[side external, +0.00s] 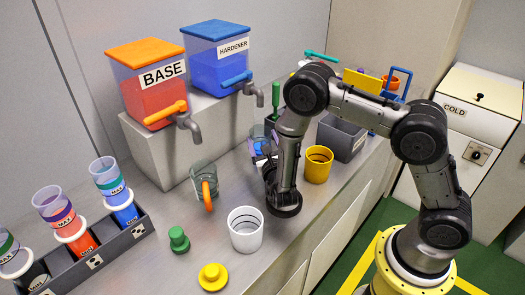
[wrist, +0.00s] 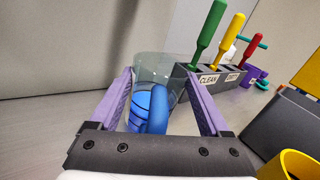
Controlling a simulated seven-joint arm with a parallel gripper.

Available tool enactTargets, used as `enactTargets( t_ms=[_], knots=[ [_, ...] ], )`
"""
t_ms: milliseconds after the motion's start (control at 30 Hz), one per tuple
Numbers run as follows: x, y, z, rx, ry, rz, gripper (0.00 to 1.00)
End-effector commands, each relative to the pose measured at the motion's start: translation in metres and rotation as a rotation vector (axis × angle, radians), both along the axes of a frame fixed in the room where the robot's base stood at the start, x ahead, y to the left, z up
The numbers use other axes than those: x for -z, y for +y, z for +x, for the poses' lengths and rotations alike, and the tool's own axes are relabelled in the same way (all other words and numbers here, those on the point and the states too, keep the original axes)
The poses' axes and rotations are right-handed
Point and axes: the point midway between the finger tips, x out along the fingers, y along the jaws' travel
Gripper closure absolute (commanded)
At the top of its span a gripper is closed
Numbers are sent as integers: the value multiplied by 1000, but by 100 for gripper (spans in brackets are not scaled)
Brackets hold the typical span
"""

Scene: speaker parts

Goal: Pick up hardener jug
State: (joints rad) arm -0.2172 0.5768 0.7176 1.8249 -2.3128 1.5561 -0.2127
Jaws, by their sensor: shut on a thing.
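The hardener jug is a clear cup with a blue handle. In the wrist view the jug (wrist: 160,68) stands between my two purple fingers, its blue handle (wrist: 157,112) facing the camera. My gripper (wrist: 163,82) is shut on the jug, with one finger on each side of it. In the side view the jug (side external: 259,134) is partly hidden behind my wrist, and my gripper (side external: 263,158) is low over the counter beside it. I cannot tell whether the jug is touching the counter.
An orange-handled jug (side external: 203,178) and a white cup (side external: 245,229) stand nearby. A yellow cup (side external: 318,164) and a grey bin (side external: 342,137) are to the right. Behind are the BASE (side external: 150,90) and HARDENER (side external: 217,62) dispensers. A tool holder (wrist: 232,92) stands close behind the jug.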

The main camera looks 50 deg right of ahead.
Motion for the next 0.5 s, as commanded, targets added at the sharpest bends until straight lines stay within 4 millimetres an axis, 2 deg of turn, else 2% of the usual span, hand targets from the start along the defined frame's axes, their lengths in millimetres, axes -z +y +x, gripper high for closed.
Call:
enactTargets(
  t_ms=[333, 500],
  knots=[
    [-5, 0, 0, 1, -2, 0, 85],
    [-22, 0, 1, 0, -5, 1, 85]
  ],
)
